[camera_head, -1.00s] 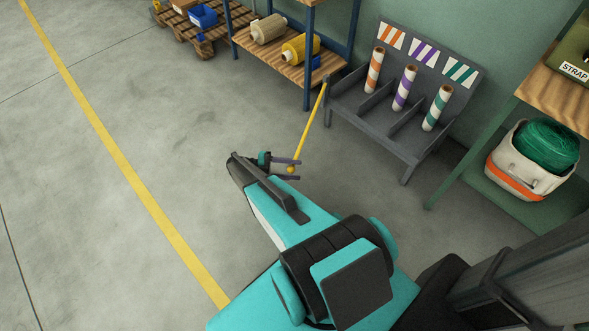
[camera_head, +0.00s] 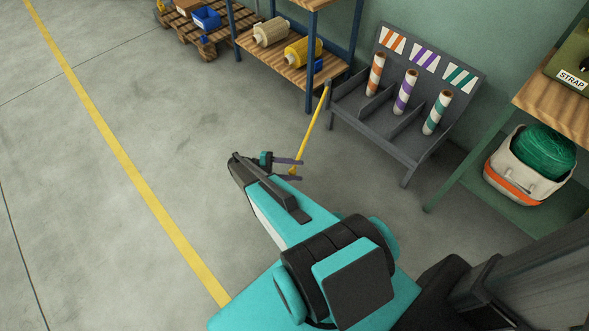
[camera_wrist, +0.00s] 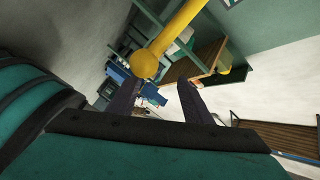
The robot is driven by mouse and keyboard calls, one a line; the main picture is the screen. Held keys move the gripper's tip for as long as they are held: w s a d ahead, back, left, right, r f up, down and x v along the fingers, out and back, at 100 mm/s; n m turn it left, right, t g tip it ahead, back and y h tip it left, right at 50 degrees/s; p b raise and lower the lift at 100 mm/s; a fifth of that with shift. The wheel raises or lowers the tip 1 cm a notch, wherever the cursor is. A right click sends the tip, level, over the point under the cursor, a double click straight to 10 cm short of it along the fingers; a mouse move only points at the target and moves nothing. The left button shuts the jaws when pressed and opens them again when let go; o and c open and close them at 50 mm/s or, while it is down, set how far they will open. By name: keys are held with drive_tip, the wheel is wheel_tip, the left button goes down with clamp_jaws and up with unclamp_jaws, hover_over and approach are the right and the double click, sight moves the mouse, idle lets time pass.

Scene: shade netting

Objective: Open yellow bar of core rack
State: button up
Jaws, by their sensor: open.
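The core rack (camera_head: 392,125) is a dark grey stand against the green wall, with several compartments. Its yellow bar (camera_head: 314,122) runs from the rack's front left corner out over the floor, angled away from the rack's front. In the wrist view the bar (camera_wrist: 178,30) ends in a yellow ball (camera_wrist: 145,64). My gripper (camera_head: 299,170) is open at the bar's free end. In the wrist view its fingers (camera_wrist: 158,90) stand apart, with the ball just beyond and above the gap. I cannot tell whether a finger touches the bar.
Orange, purple and green striped rolls (camera_head: 405,91) stand in the rack under matching signs. Left of it is a shelf with spools (camera_head: 303,50). Right of it is a green table with a bin of green netting (camera_head: 543,150). The floor left of my arm is clear.

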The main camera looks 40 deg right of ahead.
drive_tip(key=s+a, duration=0.4)
drive_tip(key=s, duration=0.2)
drive_tip(key=s+a+r+p, duration=0.1)
drive_tip(key=s+a, duration=0.3)
drive_tip(key=s, duration=0.2)
drive_tip(key=shift+s, duration=0.25)
drive_tip(key=shift+c, duration=0.4)
